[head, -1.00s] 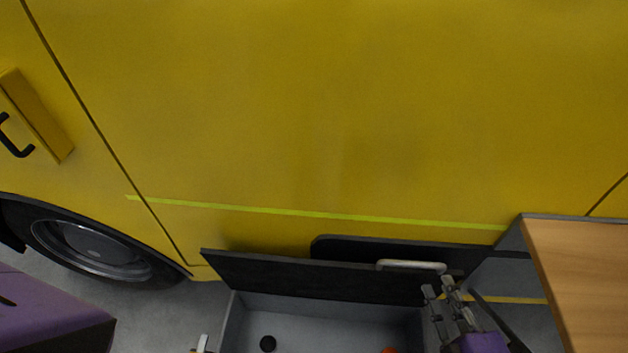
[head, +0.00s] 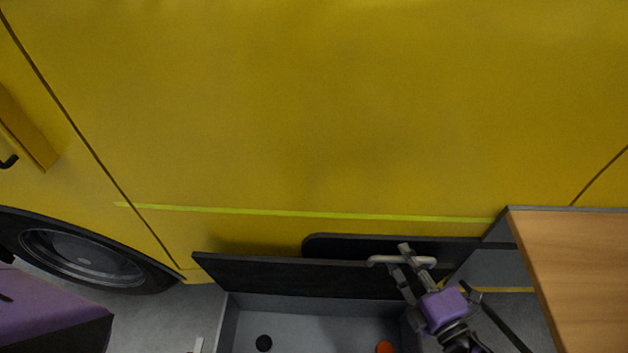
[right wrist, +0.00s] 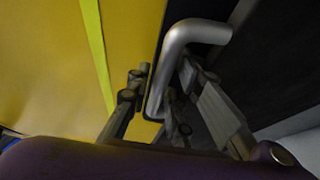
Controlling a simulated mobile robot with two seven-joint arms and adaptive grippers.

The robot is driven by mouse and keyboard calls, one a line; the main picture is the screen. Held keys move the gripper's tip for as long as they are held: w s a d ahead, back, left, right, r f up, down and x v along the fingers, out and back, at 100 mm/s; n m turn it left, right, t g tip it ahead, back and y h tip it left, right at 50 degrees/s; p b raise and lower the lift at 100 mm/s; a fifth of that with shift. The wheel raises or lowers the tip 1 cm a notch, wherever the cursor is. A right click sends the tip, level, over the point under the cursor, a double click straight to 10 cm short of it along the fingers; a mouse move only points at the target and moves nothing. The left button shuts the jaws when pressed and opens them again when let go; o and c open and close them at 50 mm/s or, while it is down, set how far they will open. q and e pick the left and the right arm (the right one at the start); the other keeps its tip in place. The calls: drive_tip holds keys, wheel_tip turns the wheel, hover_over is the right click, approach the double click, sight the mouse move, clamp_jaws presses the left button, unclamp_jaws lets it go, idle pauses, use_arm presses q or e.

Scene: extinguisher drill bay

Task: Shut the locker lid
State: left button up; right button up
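The locker (head: 222,325) is a grey open-topped box low against the yellow vehicle side. Its black lid (head: 290,275) stands raised along the box's back edge, so the locker is open. A pale grey bar handle (head: 385,260) is on the lid's upper right edge. My right gripper (head: 405,262) is at this handle. In the right wrist view the handle (right wrist: 178,45) runs between the two fingers (right wrist: 163,95), which stand apart on either side of it; a firm grip does not show. My left gripper is out of view.
A black round thing (head: 264,343) and an orange-red thing (head: 384,347) lie inside the locker. A wooden tabletop (head: 575,270) stands at the right, close to my right arm. A wheel (head: 85,255) is at the left.

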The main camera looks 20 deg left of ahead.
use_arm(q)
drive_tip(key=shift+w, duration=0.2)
use_arm(e)
drive_tip(key=shift+c, duration=0.6)
clamp_jaws()
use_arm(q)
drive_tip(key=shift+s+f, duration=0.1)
use_arm(e)
drive_tip(key=shift+s+d+f+b, duration=0.1)
drive_tip(key=shift+s+f+b, duration=0.15)
drive_tip(key=shift+s+b, duration=0.3)
use_arm(q)
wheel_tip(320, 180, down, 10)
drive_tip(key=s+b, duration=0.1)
drive_tip(key=b, duration=0.9)
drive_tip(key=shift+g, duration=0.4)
use_arm(e)
drive_tip(key=s+d+f, duration=0.3)
drive_tip(key=s+f, duration=0.1)
drive_tip(key=s, duration=0.4)
drive_tip(key=s+d+f, duration=0.3)
drive_tip(key=s+f, duration=0.1)
drive_tip(key=s, duration=0.5)
drive_tip(key=shift+s+t+y, duration=0.25)
drive_tip(key=shift+t+y, duration=0.15)
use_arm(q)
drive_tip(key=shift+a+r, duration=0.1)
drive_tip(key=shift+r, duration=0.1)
use_arm(e)
drive_tip(key=shift+f, duration=0.1)
